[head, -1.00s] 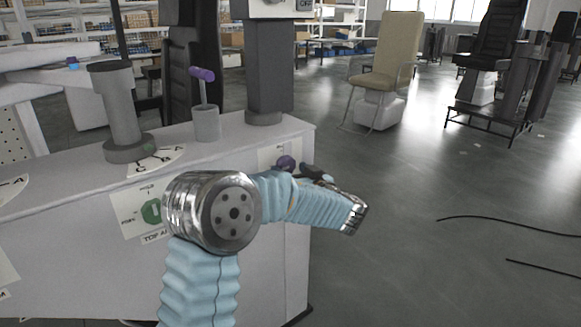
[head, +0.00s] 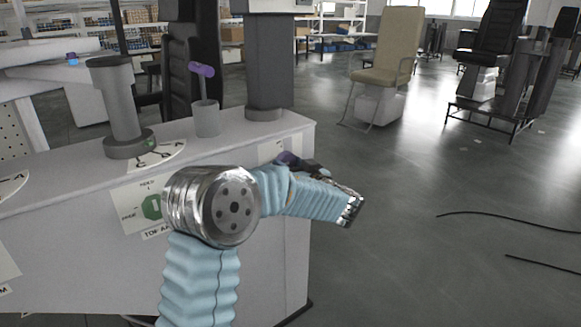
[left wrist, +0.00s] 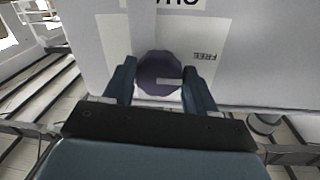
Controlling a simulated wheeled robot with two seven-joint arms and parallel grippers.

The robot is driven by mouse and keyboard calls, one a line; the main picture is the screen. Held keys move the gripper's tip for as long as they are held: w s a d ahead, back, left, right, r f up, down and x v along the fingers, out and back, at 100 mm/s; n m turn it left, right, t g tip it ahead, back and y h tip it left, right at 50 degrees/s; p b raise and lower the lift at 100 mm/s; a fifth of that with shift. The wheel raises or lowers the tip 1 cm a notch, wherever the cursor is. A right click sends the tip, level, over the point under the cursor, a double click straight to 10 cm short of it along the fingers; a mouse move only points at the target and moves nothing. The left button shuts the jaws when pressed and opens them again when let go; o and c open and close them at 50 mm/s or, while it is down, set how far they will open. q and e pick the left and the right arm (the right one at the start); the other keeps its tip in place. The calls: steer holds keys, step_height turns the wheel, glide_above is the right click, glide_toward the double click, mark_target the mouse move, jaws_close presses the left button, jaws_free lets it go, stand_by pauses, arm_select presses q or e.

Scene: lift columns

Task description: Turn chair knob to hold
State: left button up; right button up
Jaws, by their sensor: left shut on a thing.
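The chair knob is a dark purple, many-sided knob (left wrist: 160,74) with a pale mark line, on the white face of the console. In the left wrist view it sits between the two fingers of my left gripper (left wrist: 160,88), which is shut on it. In the head view only a small part of the knob (head: 285,157) shows, at the console's right end. My left gripper (head: 300,166) is mostly hidden there behind my own wrist. A white label beside the knob reads "FREE" (left wrist: 206,57), upside down. My right gripper is in neither view.
The console (head: 260,215) carries a grey column, a purple-handled lever (head: 203,85) in a grey cup, and a green knob (head: 151,208). A beige chair (head: 388,60) stands behind at the right. The floor right of the console is open, with dark cables.

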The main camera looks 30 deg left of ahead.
arm_select(q)
steer(key=m+b, duration=0.3)
steer(key=b, duration=0.1)
steer(key=shift+f+m, duration=0.1)
steer(key=shift+m, duration=0.2)
steer(key=shift+m+b, duration=0.4)
steer(key=shift+m, duration=0.5)
steer(key=m, duration=0.2)
steer(key=shift+r+m+g, duration=0.2)
steer(key=shift+m+g, duration=0.1)
steer(key=shift+r+m+h, duration=0.1)
steer(key=shift+m+h, duration=0.2)
steer(key=shift+m, duration=0.5)
steer(key=m, duration=0.2)
steer(key=shift+r+m, duration=0.15)
steer(key=shift+m, duration=0.15)
steer(key=m+p, duration=0.1)
steer(key=m, duration=0.1)
steer(key=shift+m+g+p, duration=0.3)
steer(key=shift+m+p, duration=0.1)
steer(key=shift+d+m+p, duration=0.1)
steer(key=shift+m+p, duration=0.4)
steer(key=shift+m, duration=0.4)
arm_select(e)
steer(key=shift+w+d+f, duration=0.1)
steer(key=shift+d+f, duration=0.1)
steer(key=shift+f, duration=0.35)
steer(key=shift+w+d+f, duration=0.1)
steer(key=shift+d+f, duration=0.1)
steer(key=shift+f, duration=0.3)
